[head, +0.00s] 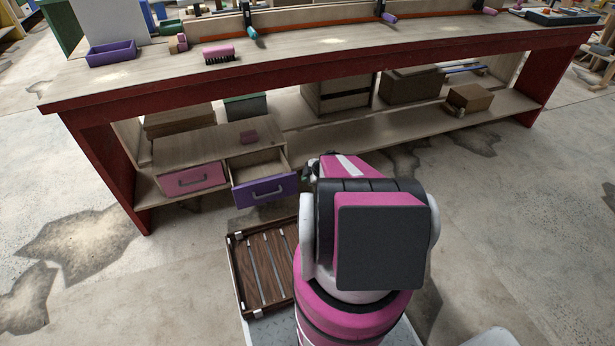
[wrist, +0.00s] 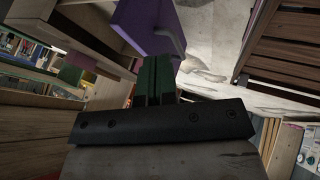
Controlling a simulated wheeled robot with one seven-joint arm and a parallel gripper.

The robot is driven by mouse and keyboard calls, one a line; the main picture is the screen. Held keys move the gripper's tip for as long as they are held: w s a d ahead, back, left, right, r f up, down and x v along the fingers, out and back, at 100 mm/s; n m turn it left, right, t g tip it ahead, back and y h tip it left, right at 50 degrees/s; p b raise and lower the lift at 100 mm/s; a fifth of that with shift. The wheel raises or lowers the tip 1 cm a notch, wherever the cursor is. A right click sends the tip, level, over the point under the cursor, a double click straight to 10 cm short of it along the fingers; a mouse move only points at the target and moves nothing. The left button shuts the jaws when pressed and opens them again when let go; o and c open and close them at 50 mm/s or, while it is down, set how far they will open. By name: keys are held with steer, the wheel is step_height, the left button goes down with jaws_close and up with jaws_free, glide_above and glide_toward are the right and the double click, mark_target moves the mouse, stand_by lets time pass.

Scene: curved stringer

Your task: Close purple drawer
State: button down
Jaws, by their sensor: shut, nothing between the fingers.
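The purple drawer (head: 265,190) is pulled out of a small wooden cabinet (head: 205,147) on the workbench's lower shelf. Its front has a grey handle, and its inside shows pale wood. In the wrist view, the purple drawer front (wrist: 145,25) and its handle stand just beyond the fingertips. My gripper (head: 311,170) is at the drawer's right side in the head view, partly hidden by my arm. In the wrist view, the dark green fingers of my gripper (wrist: 157,62) are together and hold nothing. I cannot tell whether they touch the drawer.
A closed pink drawer (head: 194,179) is left of the purple one. The workbench (head: 330,66) overhangs the shelf. A brown slatted crate (head: 233,272) stands in front of the drawer. Floor to the right is clear.

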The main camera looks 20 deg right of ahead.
steer(key=shift+w+a+f, duration=0.4)
steer(key=shift+w+f, duration=0.45)
steer(key=shift+w, duration=0.35)
steer(key=shift+w+a+f, duration=0.45)
steer(key=shift+w+f, duration=0.45)
steer(key=shift+w, duration=0.3)
steer(key=shift+w+a+f, duration=0.4)
steer(key=shift+w+f, duration=0.45)
steer(key=shift+w, duration=0.35)
steer(key=w, duration=2)
steer(key=shift+w, duration=0.1)
